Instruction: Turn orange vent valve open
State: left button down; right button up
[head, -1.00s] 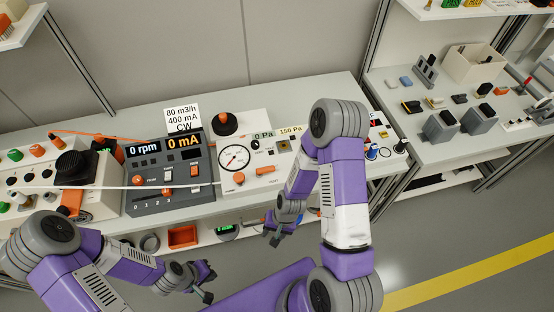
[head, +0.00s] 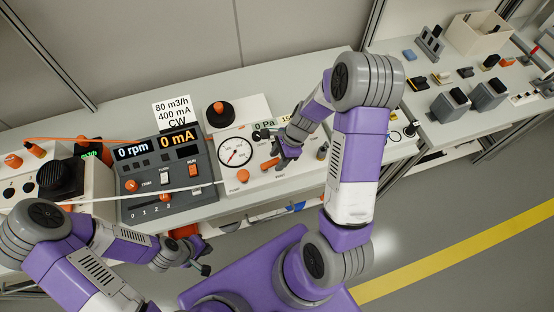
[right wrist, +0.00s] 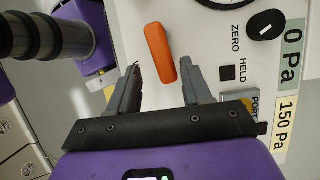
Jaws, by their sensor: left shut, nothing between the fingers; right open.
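The orange vent valve is a short rounded orange lever (right wrist: 160,52) on the front of the white gauge box, seen in the right wrist view. It also shows in the head view as a small orange bar (head: 269,164) below and right of the round dial. My right gripper (right wrist: 163,86) is open, its two fingers on either side of the lever's line, with the lever ahead of and between the tips; I cannot tell if they touch. It also shows in the head view (head: 270,149). My left gripper (head: 206,258) is shut and empty, low in front of the bench.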

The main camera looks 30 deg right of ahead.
jog(key=shift+a+f, duration=0.15)
jog(key=shift+f, duration=0.25)
jog(key=shift+c, duration=0.5)
grip_shut()
jog(key=shift+w, duration=0.1)
